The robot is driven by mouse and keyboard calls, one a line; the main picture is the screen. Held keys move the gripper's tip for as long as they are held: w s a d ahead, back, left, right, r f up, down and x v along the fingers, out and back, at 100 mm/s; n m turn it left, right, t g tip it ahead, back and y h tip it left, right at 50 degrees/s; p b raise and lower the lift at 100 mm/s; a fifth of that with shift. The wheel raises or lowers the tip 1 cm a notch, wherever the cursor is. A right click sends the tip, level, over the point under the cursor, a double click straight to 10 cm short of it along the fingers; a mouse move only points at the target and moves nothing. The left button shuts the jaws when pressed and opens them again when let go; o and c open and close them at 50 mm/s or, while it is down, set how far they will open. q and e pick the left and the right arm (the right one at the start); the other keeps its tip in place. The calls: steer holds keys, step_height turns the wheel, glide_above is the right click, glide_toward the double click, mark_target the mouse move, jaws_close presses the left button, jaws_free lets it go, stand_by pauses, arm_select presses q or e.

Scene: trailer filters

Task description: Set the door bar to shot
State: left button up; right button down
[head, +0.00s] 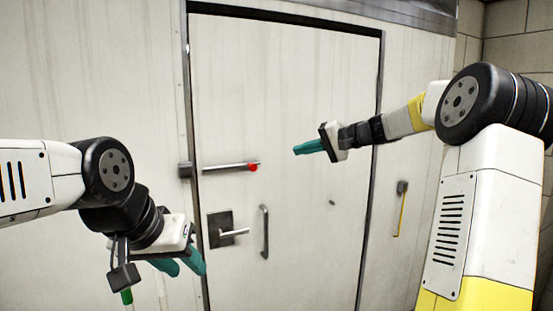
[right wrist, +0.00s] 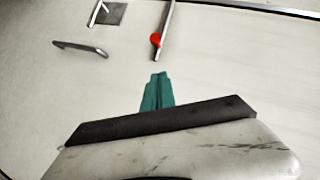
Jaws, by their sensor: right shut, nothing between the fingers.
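The door bar (head: 225,167) is a grey horizontal rod on the pale door, with a red knob (head: 253,168) at its right end. Its left end lies near the door's left edge, close to a dark bracket (head: 185,170) on the frame; a small gap seems to show between them. In the right wrist view the bar (right wrist: 167,22) and red knob (right wrist: 155,39) are just beyond my fingertips. My right gripper (head: 297,149) is shut and empty, right of the knob and apart from it. My left gripper (head: 190,273) is open and empty at lower left.
Below the bar are a lever handle on a dark plate (head: 219,223) and a vertical pull handle (head: 265,232). A yellow-handled lever (head: 401,212) is on the wall right of the door. The door face around the knob is clear.

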glide_toward(246, 164)
steer(key=w+d, duration=0.2)
steer(key=shift+s+a+f, duration=0.1)
steer(key=shift+a+f, duration=0.15)
steer(key=shift+a, duration=0.3)
steer(key=shift+s+a+f, duration=0.1)
steer(key=shift+a+f, duration=0.15)
steer(key=shift+a, duration=0.3)
steer(key=shift+s+a+f, duration=0.1)
steer(key=shift+a+f, duration=0.15)
steer(key=shift+a, duration=0.35)
steer(key=s+a, duration=0.1)
steer(key=a, duration=0.3)
steer(key=s+a, duration=0.1)
steer(key=a, duration=0.1)
steer(key=shift+s, duration=0.3)
steer(key=shift+a, duration=0.1)
